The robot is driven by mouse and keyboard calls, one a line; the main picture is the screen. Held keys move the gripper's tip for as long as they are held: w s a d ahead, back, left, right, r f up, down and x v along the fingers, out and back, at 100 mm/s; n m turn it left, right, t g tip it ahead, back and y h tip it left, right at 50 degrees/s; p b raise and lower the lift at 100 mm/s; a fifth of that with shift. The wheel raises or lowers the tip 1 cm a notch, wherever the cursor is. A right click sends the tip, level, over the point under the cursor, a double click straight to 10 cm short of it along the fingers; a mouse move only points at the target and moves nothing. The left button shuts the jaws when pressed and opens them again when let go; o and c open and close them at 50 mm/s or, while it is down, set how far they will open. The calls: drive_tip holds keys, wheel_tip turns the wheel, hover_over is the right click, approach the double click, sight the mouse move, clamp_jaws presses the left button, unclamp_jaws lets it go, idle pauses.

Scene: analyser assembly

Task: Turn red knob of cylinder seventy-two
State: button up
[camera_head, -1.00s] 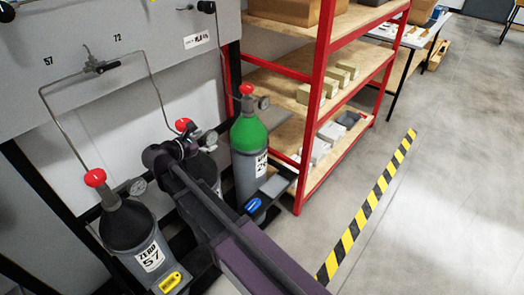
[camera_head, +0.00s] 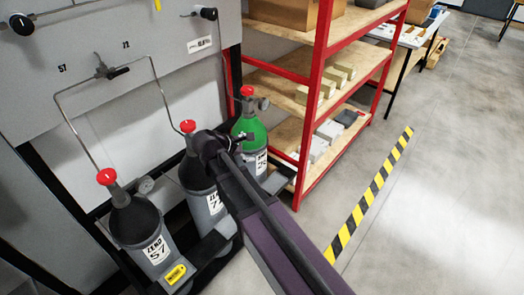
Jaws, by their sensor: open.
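Cylinder seventy-two (camera_head: 196,172) stands upright in the middle of the rack, grey with a dark shoulder and a white label. Its red knob (camera_head: 188,127) is in plain view on top. My gripper (camera_head: 246,138) shows only as a small dark part beyond my arm's end, right of the red knob and in front of the green-topped cylinder. It is open, apart from the red knob, and holds nothing that I can see. My wrist and arm cover the right side of cylinder seventy-two, and its gauge is hidden.
Cylinder fifty-seven (camera_head: 143,234) with its own red knob (camera_head: 107,177) stands at left. A green-topped cylinder (camera_head: 250,128) stands at right, beside the red shelf (camera_head: 307,120). Pipes run up to the wall panel (camera_head: 110,35). The floor right of the striped tape (camera_head: 370,195) is clear.

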drive_tip(key=d+m, duration=0.1)
drive_tip(key=s+d+g+p, duration=0.1)
drive_tip(key=d, duration=0.1)
drive_tip(key=s+d+m, duration=0.1)
drive_tip(key=shift+s+d+m+g+y, duration=0.15)
drive_tip(key=shift+m+g+y, duration=0.15)
drive_tip(key=shift+y, duration=0.1)
